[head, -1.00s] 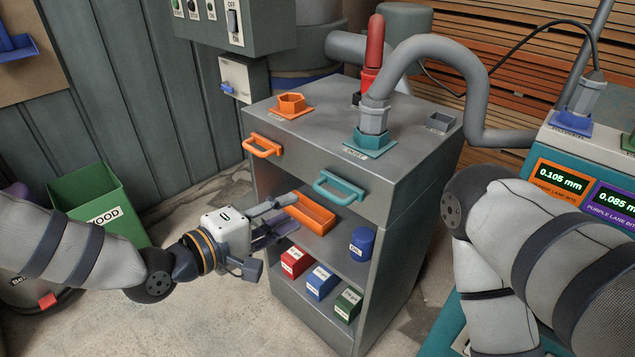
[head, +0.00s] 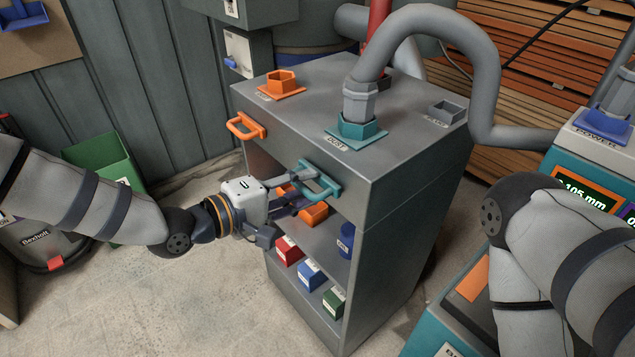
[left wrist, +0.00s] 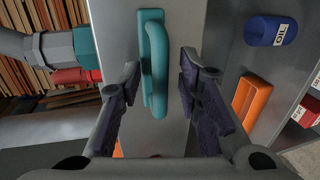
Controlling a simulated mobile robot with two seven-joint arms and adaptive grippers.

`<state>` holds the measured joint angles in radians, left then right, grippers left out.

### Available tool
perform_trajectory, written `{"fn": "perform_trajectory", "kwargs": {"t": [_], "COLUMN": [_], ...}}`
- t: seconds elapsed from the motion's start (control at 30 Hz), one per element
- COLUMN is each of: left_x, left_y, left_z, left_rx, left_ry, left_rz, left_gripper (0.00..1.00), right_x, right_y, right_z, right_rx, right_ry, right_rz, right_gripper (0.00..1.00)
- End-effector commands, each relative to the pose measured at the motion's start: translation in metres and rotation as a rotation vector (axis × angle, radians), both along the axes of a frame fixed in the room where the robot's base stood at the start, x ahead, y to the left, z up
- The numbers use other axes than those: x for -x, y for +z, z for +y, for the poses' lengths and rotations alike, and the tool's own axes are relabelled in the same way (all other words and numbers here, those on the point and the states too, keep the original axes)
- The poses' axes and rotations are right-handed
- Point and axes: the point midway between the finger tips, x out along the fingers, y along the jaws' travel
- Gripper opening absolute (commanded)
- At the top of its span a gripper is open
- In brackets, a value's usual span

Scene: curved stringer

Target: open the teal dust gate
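The teal handle (head: 319,182) is on the front of the grey cabinet, near its right corner. It also shows in the left wrist view (left wrist: 155,62), upright in the picture and between my fingers. My left gripper (head: 303,192) is open at the handle; in the left wrist view its dark fingers (left wrist: 160,75) stand on both sides of the bar with gaps showing. A teal hexagonal socket (head: 358,133) labelled DUST sits on the cabinet top with a grey hose end in it. My right arm shows at the right, but its gripper is out of view.
An orange handle (head: 245,126) is left of the teal one. Below, the open shelves hold an orange tray (head: 314,214), a blue can (head: 346,239) and red, blue and green boxes. A grey hose (head: 475,60) arches over the cabinet. Floor in front is clear.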

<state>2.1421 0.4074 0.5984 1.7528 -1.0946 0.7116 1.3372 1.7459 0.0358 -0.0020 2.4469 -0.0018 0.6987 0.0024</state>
Motion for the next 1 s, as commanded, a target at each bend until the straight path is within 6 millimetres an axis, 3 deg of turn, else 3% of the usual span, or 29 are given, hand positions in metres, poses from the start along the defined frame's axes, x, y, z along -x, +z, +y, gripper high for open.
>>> {"fn": "perform_trajectory", "kwargs": {"t": [0.33,0.37,0.5,0.77,1.0], "left_x": [-0.001,-0.001,-0.001,0.000,0.023], "left_y": [-0.001,-0.001,-0.001,0.000,0.000], "left_z": [0.001,0.001,0.001,0.004,0.035], "left_rx": [-0.001,-0.001,0.000,-0.001,-0.001], "left_ry": [0.001,0.001,0.001,0.001,0.002], "left_rz": [-0.001,-0.001,0.000,0.000,0.002], "left_gripper": [0.32,0.29,0.00,0.00,0.00], "right_x": [0.001,0.001,0.001,0.000,-0.005], "right_y": [-0.001,-0.001,-0.001,0.000,0.005], "right_z": [0.000,0.000,0.000,0.000,0.000], "right_rx": [0.000,0.000,0.000,0.000,0.000], "right_ry": [0.001,0.001,0.001,0.001,0.000], "right_rz": [0.002,0.002,0.002,0.000,-0.015], "right_gripper": [0.40,0.40,0.40,0.40,0.40]}}
